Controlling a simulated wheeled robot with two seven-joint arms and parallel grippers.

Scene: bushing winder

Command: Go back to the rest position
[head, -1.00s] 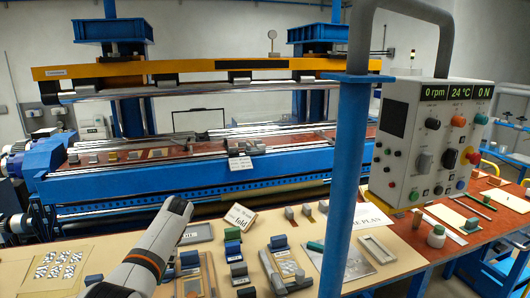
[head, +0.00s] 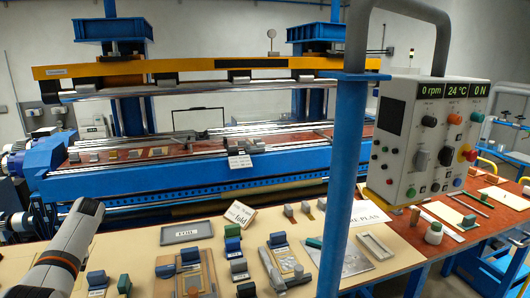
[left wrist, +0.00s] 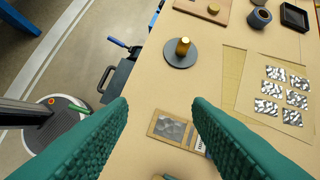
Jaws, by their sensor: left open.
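My left gripper (left wrist: 160,102) shows in the left wrist view with its two teal ribbed fingers wide apart and nothing between them. It hangs above the tan worktop, near the edge where the floor begins. A small wooden frame with a grey patterned inset (left wrist: 172,128) lies on the worktop below the fingers. In the head view my left arm (head: 68,245) comes in at the lower left corner, and its gripper is out of that picture. My right gripper is in neither view.
The worktop holds a COIL plate (head: 187,232), several small colored blocks and a clear-topped frame (head: 285,262). A blue post (head: 345,170) and control box (head: 425,140) stand at right. A brass knob on a dark disc (left wrist: 181,54) and a patterned sheet (left wrist: 245,100) show in the wrist view.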

